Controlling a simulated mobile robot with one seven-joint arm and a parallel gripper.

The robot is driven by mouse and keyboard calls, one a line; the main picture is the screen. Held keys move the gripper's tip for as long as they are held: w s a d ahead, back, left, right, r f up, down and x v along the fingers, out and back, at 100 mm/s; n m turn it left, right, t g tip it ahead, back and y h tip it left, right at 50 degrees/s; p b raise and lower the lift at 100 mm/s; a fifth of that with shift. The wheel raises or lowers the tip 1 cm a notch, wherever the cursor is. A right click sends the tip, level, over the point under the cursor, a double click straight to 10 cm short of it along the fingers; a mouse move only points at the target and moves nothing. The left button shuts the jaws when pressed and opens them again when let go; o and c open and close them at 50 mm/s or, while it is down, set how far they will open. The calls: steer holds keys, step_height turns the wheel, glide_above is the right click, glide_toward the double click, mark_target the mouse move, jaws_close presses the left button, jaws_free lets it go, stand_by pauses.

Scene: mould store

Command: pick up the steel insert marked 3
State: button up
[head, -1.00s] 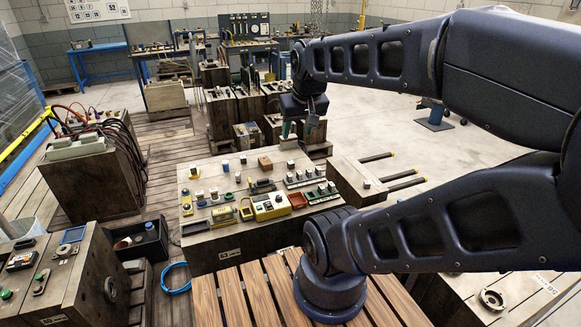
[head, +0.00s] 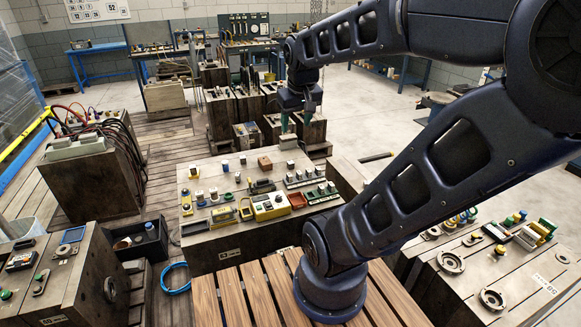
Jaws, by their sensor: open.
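My gripper (head: 297,124) hangs open, fingers down, above the far right part of the large steel mould block (head: 205,250). A pale metal piece (head: 288,141) stands at the block's far edge, just below and slightly left of the fingers. The fingers look apart from it, though the exact gap is unclear. Small metal pieces stand in two rows at the block's right side, one row (head: 300,179) behind the other (head: 321,193). Their markings are too small to read, so I cannot tell which piece is the steel insert marked 3.
More mould blocks (head: 221,115) stand behind. Another block (head: 470,290) with rings and fittings is at right. A slatted wooden platform (head: 245,295) lies in front.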

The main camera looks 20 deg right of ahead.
mark_target(290, 162)
steer(key=w+d+f+n+g+h, duration=0.25)
steer(key=w+f, duration=0.45)
steer(key=w, duration=0.6)
steer(key=w+d+f+n+g+h, duration=0.3)
steer(key=w+f, duration=0.4)
steer(key=w, duration=0.6)
steer(key=w+f+n+h, duration=0.2)
steer(key=w+f+n, duration=0.2)
steer(key=f, duration=0.5)
steer(key=w+d+f+n+t+h, duration=0.1)
steer(key=w+f+n+h, duration=0.2)
steer(key=w+f, duration=0.5)
steer(key=w+f+n+t+h, duration=0.1)
steer(key=w+f+n, duration=0.4)
steer(key=f, duration=0.5)
steer(key=shift+w+d+f+t+h, duration=0.15)
steer(key=shift+w+d+f+h, duration=0.05)
steer(key=shift+w+h, duration=0.2)
steer(key=shift+w+d+f+t+h, duration=0.1)
steer(key=shift+w+d+f+h, duration=0.1)
steer(key=shift+w+h, duration=0.15)
steer(key=x, duration=0.5)
steer(key=shift+d+f, duration=0.15)
steer(key=shift+d, duration=0.2)
steer(key=shift+s+r+x, duration=0.1)
steer(key=shift+x, duration=1.2)
steer(key=shift+s+r+x, duration=0.1)
steer(key=shift+s+x, duration=0.05)
steer(key=shift+x, duration=1.1)
jaws_close()
